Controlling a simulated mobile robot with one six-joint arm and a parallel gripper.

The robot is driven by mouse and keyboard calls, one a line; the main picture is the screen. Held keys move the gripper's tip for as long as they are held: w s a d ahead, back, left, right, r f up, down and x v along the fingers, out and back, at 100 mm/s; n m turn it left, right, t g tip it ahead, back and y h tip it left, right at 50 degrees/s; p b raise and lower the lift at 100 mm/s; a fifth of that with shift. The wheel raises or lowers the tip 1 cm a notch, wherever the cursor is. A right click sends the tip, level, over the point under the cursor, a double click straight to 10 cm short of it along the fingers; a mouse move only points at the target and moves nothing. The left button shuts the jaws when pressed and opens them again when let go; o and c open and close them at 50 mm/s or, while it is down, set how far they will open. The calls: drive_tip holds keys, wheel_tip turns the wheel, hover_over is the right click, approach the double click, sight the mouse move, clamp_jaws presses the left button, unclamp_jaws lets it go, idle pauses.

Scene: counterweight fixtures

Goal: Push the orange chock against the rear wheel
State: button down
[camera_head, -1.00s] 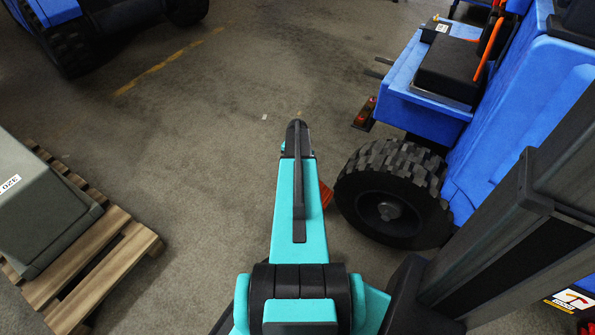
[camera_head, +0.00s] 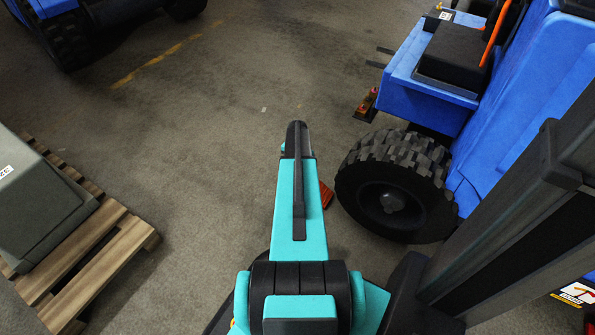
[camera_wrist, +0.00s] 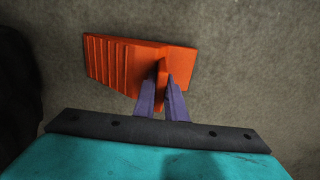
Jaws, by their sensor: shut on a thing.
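The orange chock (camera_wrist: 125,62) lies on the floor in the wrist view, its ribbed face toward the left. My gripper (camera_wrist: 163,85) is shut on its upright fin with two purple fingers. In the head view my teal arm hides most of the chock (camera_head: 327,194), and only its right part shows. The black wheel (camera_head: 395,187) of the blue vehicle stands just right of it. In the wrist view a dark shape, likely this wheel (camera_wrist: 15,85), fills the left edge. A strip of bare floor shows between it and the chock.
The blue vehicle (camera_head: 425,105) stands at the right, with a small orange-red object on a dark base (camera_head: 368,103) on the floor beside it. A wooden pallet (camera_head: 125,240) with a grey block (camera_head: 45,215) is at the left.

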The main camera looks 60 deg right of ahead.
drive_tip(key=shift+f, duration=0.4)
idle(0.9)
drive_tip(key=c, duration=1.7)
unclamp_jaws()
wheel_tip(320, 180, up, 14)
drive_tip(key=p, duration=0.4)
drive_tip(key=shift+f, duration=0.1)
drive_tip(key=shift+c, duration=0.3)
